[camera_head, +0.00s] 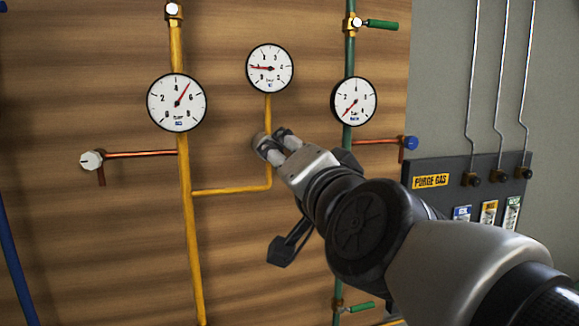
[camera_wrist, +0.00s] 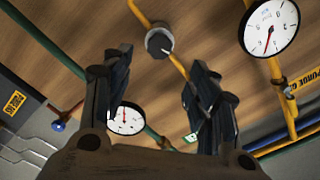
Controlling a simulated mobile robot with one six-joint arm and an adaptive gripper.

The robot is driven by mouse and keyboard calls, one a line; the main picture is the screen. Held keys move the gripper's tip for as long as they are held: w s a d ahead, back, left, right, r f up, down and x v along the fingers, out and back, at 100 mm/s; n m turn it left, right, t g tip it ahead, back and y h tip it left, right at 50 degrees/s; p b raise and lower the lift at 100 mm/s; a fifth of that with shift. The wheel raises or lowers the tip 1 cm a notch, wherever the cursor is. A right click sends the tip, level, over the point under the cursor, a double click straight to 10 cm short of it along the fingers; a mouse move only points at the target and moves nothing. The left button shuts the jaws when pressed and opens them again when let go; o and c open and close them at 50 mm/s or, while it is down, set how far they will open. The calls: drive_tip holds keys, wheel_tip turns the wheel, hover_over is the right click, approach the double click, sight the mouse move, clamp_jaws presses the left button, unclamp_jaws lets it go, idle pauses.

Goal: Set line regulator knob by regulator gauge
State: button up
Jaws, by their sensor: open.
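The line regulator knob appears to be the round grey knob on the yellow pipe in the wrist view (camera_wrist: 159,42). It is ahead of my gripper (camera_wrist: 160,75), between and beyond the open fingers, with nothing held. In the head view my gripper (camera_head: 276,142) is at the thin yellow pipe below the middle gauge (camera_head: 270,68) and largely hides the knob. I cannot tell whether the fingers touch it. The middle gauge, likely the regulator gauge, has a white face and a red needle pointing left.
A larger gauge (camera_head: 177,102) is on the left yellow pipe, and another gauge (camera_head: 354,101) is on the green pipe at right. A white-knobbed valve (camera_head: 92,160) and a blue-knobbed valve (camera_head: 410,143) stick out to the sides. The purge gas panel (camera_head: 455,172) is at right.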

drive_tip(key=shift+v, duration=1.1)
drive_tip(key=shift+f, duration=0.15)
drive_tip(key=s+d+f+n+g+h, duration=0.1)
drive_tip(key=s+d+f+n+g, duration=0.1)
drive_tip(key=s+d+f+g, duration=0.2)
drive_tip(key=s+d+f+n+g+h+b, duration=0.1)
drive_tip(key=s+d+f+g, duration=0.3)
drive_tip(key=s+f, duration=0.6)
drive_tip(key=s+d+f+n+g+h+b, duration=0.1)
drive_tip(key=s+d+f+n+g+h, duration=0.2)
drive_tip(key=f, duration=1.9)
drive_tip(key=s+d+n+g, duration=0.1)
drive_tip(key=s+d, duration=0.1)
drive_tip(key=s, duration=0.2)
drive_tip(key=shift+g, duration=0.4)
